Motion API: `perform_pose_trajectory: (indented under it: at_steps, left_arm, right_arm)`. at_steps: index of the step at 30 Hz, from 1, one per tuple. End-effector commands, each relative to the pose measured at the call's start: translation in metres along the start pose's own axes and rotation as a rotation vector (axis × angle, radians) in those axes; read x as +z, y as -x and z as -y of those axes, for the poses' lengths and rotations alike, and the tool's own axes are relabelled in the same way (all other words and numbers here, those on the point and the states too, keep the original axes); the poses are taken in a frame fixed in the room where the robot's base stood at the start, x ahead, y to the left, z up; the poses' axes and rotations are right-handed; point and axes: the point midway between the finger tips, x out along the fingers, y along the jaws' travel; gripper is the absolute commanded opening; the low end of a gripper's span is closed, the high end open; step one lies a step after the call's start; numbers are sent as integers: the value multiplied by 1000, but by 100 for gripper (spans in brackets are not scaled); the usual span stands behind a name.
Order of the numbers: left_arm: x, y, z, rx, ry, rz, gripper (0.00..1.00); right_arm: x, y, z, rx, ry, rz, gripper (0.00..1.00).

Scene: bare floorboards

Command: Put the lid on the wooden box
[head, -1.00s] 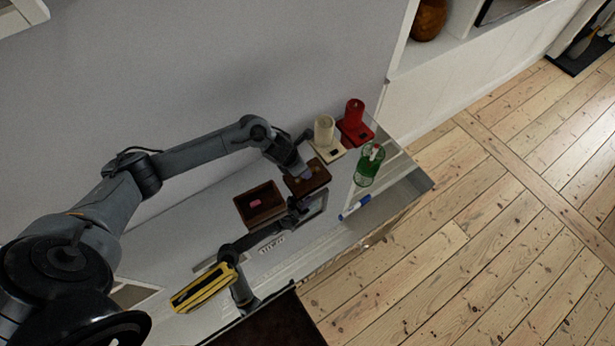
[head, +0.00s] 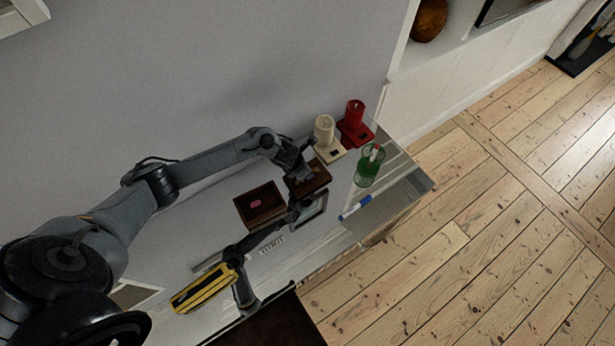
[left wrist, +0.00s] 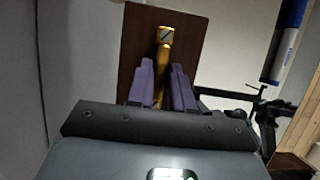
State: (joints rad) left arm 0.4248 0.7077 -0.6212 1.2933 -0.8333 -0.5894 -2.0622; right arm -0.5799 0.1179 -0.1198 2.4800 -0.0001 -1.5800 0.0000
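The open wooden box (head: 279,222) is dark brown and stands on the table with a small pink thing (head: 256,203) inside. The lid (head: 318,185) is a dark brown panel lying right of the box, apart from it. In the left wrist view the lid (left wrist: 190,40) has a golden handle (left wrist: 164,45). My left gripper (head: 302,178) is over the lid; its purple fingers (left wrist: 162,85) stand on either side of the handle, and whether they press on it is unclear. My right gripper (head: 296,213) is near the box's right front corner; its fingers are too small to read.
Behind the lid stand a cream candle holder (head: 324,130) and a red one (head: 354,113). A green glass (head: 368,168) and a blue marker (head: 355,207) are to the right. A yellow-black thing (head: 203,290) is at front left.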

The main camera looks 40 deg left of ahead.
Motion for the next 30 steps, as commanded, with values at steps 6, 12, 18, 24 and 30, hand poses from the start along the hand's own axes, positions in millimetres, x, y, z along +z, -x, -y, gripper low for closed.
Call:
perform_pose_trajectory:
  at_steps: [6,12,18,24,30]
  left_arm:
    - [0,0,0,0,0,0,0]
    - [1,1,0,1,0,2,0]
    - [2,2,0,1,0,2,0]
    - [7,13,-1,2,-1,3,0]
    - [19,42,-1,2,-3,5,0]
  right_arm:
    - [0,0,0,-1,-1,0,43]
    - [0,0,0,-1,-1,0,43]
    - [0,0,0,-1,0,0,43]
    - [0,0,0,1,2,0,43]
    - [0,0,-1,4,5,1,43]
